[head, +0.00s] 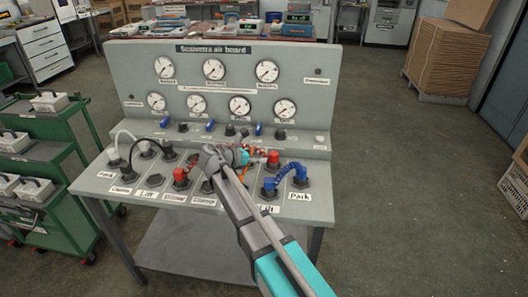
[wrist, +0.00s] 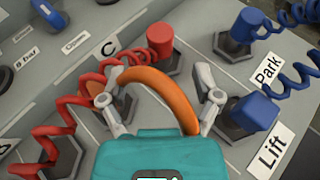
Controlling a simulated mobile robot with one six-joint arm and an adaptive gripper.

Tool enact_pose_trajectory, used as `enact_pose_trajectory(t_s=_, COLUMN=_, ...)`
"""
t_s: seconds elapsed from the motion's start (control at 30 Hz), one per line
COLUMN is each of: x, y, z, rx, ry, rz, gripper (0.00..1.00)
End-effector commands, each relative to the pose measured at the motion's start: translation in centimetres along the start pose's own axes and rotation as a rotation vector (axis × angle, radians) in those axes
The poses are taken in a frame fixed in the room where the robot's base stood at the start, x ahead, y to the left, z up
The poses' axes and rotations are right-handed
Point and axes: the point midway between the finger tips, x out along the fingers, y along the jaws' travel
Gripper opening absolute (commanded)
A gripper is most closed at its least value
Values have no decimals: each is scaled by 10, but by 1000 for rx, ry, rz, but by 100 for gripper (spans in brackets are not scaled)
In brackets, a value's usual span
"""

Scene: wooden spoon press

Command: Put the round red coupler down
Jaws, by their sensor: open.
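A round red coupler (wrist: 162,38) stands upright on a dark hexagonal socket just beyond my fingertips in the wrist view. In the head view it shows as a red coupler (head: 274,158) right of my gripper (head: 228,157). A coiled red hose (wrist: 63,112) runs from it towards the lower left, to a second red coupler (head: 181,175). My gripper (wrist: 158,88) is open, fingers spread, apart from the round coupler. An orange curved band (wrist: 160,84) arches between the fingers; I cannot tell what it belongs to. My arm hides part of the panel in the head view.
Blue couplers (wrist: 250,112) with a coiled blue hose sit on the right, beside the Lift and Park labels (wrist: 268,70). The grey air board (head: 125,60) carries gauges and knobs behind. A green cart (head: 45,155) stands left. The floor on the right is mostly free.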

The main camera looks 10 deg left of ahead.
Motion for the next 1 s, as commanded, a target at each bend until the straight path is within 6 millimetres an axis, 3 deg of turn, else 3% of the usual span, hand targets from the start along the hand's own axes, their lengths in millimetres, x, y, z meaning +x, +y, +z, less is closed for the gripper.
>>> enact_pose_trajectory(t_s=0.1, x=-18, y=0, z=2, rx=-1, ry=0, rz=1, gripper=82)
enact_pose_trajectory(t_s=0.3, x=-34, y=0, z=1, rx=-1, ry=0, rz=-1, gripper=82)
enact_pose_trajectory(t_s=1.0, x=-38, y=0, z=0, rx=0, ry=0, rz=0, gripper=82)
